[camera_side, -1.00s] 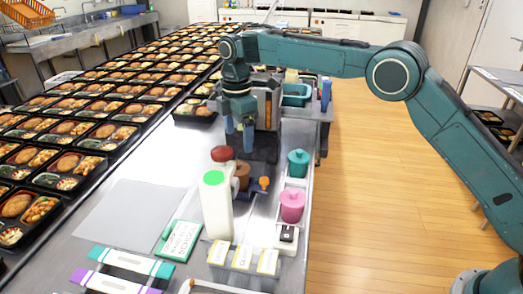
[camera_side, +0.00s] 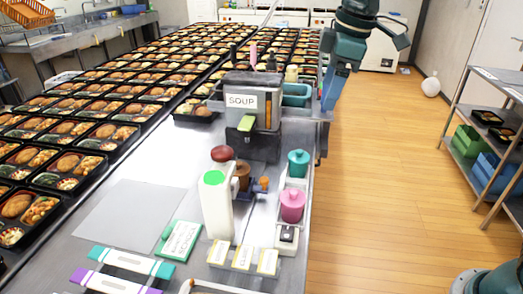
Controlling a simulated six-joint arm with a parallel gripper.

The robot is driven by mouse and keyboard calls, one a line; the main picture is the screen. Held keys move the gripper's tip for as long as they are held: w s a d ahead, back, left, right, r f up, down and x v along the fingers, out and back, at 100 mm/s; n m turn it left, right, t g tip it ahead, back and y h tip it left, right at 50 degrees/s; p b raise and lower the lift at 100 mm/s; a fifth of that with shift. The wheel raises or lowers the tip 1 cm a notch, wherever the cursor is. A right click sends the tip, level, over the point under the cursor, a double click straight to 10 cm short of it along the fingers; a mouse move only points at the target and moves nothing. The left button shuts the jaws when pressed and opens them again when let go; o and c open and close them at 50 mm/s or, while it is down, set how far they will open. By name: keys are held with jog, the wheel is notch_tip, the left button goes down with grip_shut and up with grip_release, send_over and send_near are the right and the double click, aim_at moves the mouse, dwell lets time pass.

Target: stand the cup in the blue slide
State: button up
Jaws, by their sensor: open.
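My gripper (camera_side: 334,88) is at the top right of the side view, pointing down beside the teal bin (camera_side: 296,95). Its blue fingers overlap the narrow blue piece at the counter's right edge, so I cannot tell where one ends and the other begins. The jaws are open; I see no cup between them. I cannot pick out the cup with certainty, nor which blue part is the slide. A small dark-blue part (camera_side: 257,188) with an orange top sits behind the white bottle (camera_side: 217,205).
A dispenser labelled SOUP (camera_side: 242,101) stands left of the gripper. A teal pot (camera_side: 298,162) and a pink pot (camera_side: 292,205) stand at the counter's right edge. Rows of filled bento trays (camera_side: 73,137) cover the left. A grey mat (camera_side: 125,218) is bare.

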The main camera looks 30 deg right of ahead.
jog(key=s+d+f+m+t, duration=0.1)
jog(key=s+d+f+m, duration=0.1)
jog(key=s, duration=0.6)
jog(key=s+d+f+m+t, duration=0.1)
jog(key=s+m, duration=0.3)
jog(key=s, duration=0.4)
jog(key=s+d+f+m, duration=0.3)
jog(key=s+d, duration=0.1)
jog(key=s, duration=0.4)
jog(key=shift+s+t, duration=0.25)
jog(key=shift+t, duration=0.15)
